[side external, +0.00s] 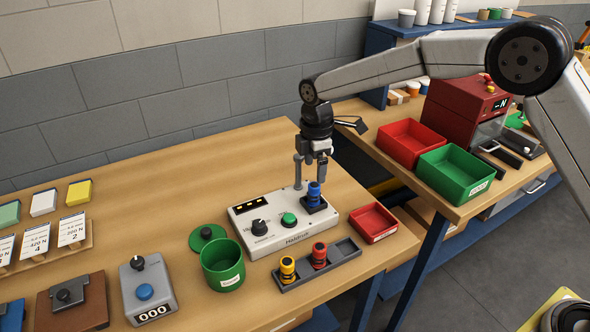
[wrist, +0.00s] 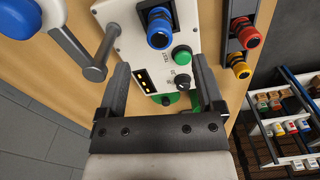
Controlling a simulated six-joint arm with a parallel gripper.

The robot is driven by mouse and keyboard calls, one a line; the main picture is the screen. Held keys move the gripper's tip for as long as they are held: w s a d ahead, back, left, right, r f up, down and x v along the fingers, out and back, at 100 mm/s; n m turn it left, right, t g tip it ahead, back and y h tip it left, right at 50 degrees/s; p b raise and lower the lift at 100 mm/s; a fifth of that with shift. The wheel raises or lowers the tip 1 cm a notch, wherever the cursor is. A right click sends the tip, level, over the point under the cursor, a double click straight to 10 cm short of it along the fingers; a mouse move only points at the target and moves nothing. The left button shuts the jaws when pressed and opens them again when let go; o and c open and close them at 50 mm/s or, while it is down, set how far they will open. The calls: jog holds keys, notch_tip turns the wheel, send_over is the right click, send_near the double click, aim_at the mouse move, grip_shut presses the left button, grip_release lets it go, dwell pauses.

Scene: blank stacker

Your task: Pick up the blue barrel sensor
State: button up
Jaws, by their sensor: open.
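The blue barrel sensor (side external: 314,196) stands upright in a dark socket at the right end of the white control box (side external: 262,236). In the wrist view the blue barrel sensor (wrist: 159,29) shows near the top centre, beyond the fingertips. My gripper (side external: 318,157) is above the box, a little above the sensor and pointing down. In the wrist view my gripper (wrist: 160,80) has its two fingers spread apart with nothing between them. The fingers are apart from the sensor.
A dark rack (side external: 335,265) in front holds a yellow (side external: 287,268) and a red sensor (side external: 319,255), with one empty slot. A metal post (side external: 298,172) rises close beside my gripper. A green can (side external: 223,268) and small red tray (side external: 372,222) flank the box.

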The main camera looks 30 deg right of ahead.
aim_at(314, 184)
jog(key=shift+f, duration=0.1)
jog(key=shift+f, duration=1.2)
jog(key=shift+f, duration=0.15)
jog(key=shift+f, duration=2.45)
grip_shut()
